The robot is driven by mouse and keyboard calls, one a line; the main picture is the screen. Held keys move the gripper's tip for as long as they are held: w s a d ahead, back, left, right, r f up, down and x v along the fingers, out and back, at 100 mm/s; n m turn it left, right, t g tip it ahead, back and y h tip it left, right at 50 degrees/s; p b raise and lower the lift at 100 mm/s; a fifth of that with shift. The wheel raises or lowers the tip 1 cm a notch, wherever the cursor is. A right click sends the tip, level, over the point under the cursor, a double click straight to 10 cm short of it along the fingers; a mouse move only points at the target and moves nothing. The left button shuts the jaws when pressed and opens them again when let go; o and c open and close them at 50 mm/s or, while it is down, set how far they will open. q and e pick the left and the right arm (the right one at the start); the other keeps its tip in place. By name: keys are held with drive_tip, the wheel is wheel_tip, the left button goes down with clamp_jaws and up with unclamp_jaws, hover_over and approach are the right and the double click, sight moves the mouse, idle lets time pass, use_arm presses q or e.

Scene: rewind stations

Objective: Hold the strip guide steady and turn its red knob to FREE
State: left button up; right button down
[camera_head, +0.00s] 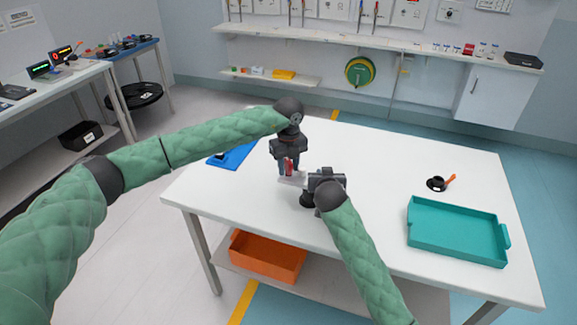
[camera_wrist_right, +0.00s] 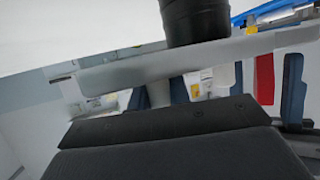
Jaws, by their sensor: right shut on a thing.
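The strip guide (camera_head: 291,179) is a small pale piece at the left part of the white table, mostly hidden by my grippers. A pale bar of it crosses the right wrist view (camera_wrist_right: 150,66). The red knob (camera_head: 288,167) shows between the dark fingers of my left gripper (camera_head: 287,170), which points down from above. The knob also shows in the right wrist view (camera_wrist_right: 264,79) beside a blue finger. I cannot tell whether the left fingers press on it. My right gripper (camera_head: 305,188) is shut on the strip guide from the right. The knob's markings cannot be read.
A blue item (camera_head: 233,155) lies at the table's left edge. A teal tray (camera_head: 457,232) and a small black item with an orange handle (camera_head: 438,184) stand on the right. An orange bin (camera_head: 267,256) is on the lower shelf. The table's middle is clear.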

use_arm(q)
clamp_jaws()
